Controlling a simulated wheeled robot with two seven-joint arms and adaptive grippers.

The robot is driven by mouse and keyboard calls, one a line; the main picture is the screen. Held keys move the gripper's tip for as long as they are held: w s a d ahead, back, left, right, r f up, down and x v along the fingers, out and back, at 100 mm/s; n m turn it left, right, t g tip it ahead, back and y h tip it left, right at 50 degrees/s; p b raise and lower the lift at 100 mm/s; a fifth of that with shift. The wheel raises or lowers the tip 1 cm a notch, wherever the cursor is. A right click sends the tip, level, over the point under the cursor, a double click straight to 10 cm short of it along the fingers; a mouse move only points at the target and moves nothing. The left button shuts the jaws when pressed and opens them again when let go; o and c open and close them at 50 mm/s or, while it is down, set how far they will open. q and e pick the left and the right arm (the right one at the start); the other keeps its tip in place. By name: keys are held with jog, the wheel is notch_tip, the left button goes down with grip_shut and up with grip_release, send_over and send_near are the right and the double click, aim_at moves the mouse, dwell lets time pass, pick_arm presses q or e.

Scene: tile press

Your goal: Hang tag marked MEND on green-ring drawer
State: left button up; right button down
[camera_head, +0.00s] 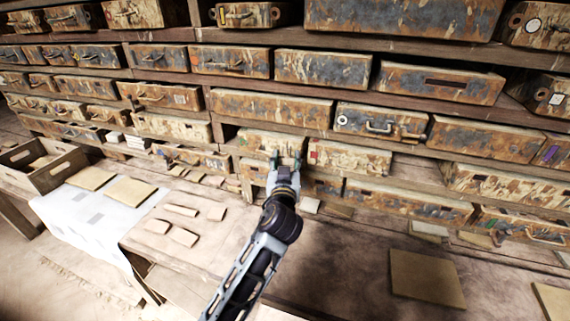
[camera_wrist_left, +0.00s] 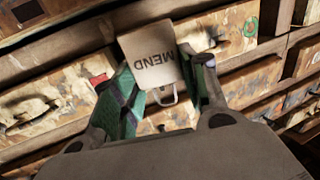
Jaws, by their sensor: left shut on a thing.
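The tag marked MEND (camera_wrist_left: 152,55) is a pale tan card, held between the fingers of my left gripper (camera_wrist_left: 158,72). Its lettering appears upside down in the left wrist view. A pale loop (camera_wrist_left: 168,98) shows at the card's lower edge there. A worn drawer (camera_wrist_left: 232,30) carries a green ring (camera_wrist_left: 251,27) at the upper right of that view, apart from the tag. In the head view my left gripper (camera_head: 287,160) is in front of the lower shelf rows, near a drawer with a small greenish mark (camera_head: 241,141). The tag is hard to make out there. My right gripper is not in view.
A drawer with a red mark (camera_head: 350,158) is just right of the gripper. Several flat pale pieces (camera_head: 184,211) lie on the bench, beside a white cloth (camera_head: 75,235) and a wooden crate (camera_head: 58,176). A tan board (camera_head: 427,278) lies at right.

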pick_arm(q)
jog(key=shift+w+d+f, duration=0.1)
jog(key=shift+w+d, duration=0.05)
jog(key=shift+w, duration=0.3)
jog(key=shift+w+d+f, duration=0.1)
jog(key=shift+w+d, duration=0.05)
jog(key=shift+w, duration=0.3)
jog(key=shift+w+d+f+b, duration=0.1)
jog(key=shift+w+f+b, duration=0.15)
jog(key=shift+w+b, duration=0.15)
jog(key=shift+s, duration=0.1)
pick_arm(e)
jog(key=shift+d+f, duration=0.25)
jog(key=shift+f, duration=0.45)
pick_arm(q)
jog(key=shift+b, duration=0.35)
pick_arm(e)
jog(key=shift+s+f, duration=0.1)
pick_arm(q)
jog(key=shift+f, duration=0.1)
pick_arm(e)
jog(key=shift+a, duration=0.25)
